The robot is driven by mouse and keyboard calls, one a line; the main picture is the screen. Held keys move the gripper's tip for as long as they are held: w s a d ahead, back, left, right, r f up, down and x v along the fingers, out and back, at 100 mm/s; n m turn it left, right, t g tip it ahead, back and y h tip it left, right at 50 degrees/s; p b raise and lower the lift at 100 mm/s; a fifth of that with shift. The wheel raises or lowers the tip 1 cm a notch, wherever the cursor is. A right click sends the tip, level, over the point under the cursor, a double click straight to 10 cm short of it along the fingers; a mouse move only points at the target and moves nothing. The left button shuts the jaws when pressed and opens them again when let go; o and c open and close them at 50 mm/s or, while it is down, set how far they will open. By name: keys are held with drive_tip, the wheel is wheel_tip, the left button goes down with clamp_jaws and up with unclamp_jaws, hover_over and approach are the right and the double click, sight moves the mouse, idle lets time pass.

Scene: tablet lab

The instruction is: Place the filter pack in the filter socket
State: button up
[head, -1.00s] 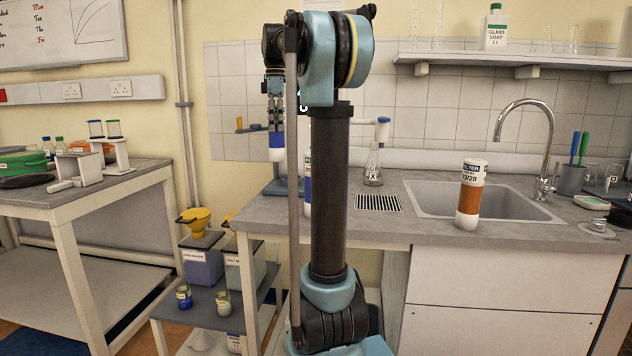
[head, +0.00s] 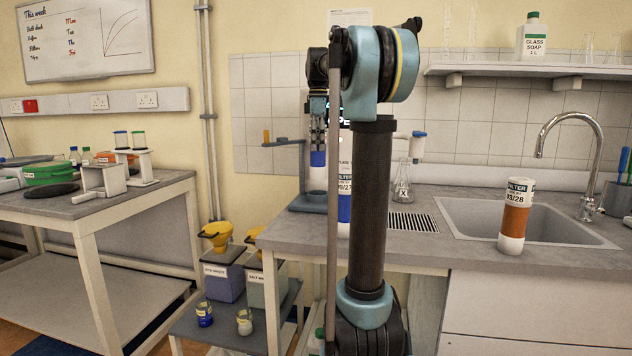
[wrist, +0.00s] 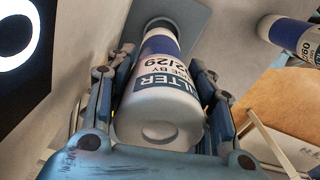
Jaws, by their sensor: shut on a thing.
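My gripper (head: 318,125) is shut on the filter pack, a white cylinder with a blue band (head: 318,172). In the head view it hangs upright below the fingers, over the grey base of a stand (head: 314,203). In the wrist view the pack (wrist: 160,95) lies between both fingers, its label partly reading 12/29. Its far end is at a dark round opening in a grey plate (wrist: 190,18), possibly the filter socket. I cannot tell whether the end is inside it.
Another blue-banded pack (head: 343,215) stands on the counter, partly hidden by my arm; it also shows in the wrist view (wrist: 295,38). An orange-banded pack (head: 515,215) stands before the sink (head: 462,222). A flask (head: 402,185) stands behind the drain grille.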

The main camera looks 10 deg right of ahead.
sight(318, 128)
drive_tip(key=shift+f, duration=3.9)
drive_tip(key=o, duration=1.4)
drive_tip(key=shift+o, duration=0.2)
wheel_tip(318, 128, up, 12)
drive_tip(key=shift+r, duration=0.15)
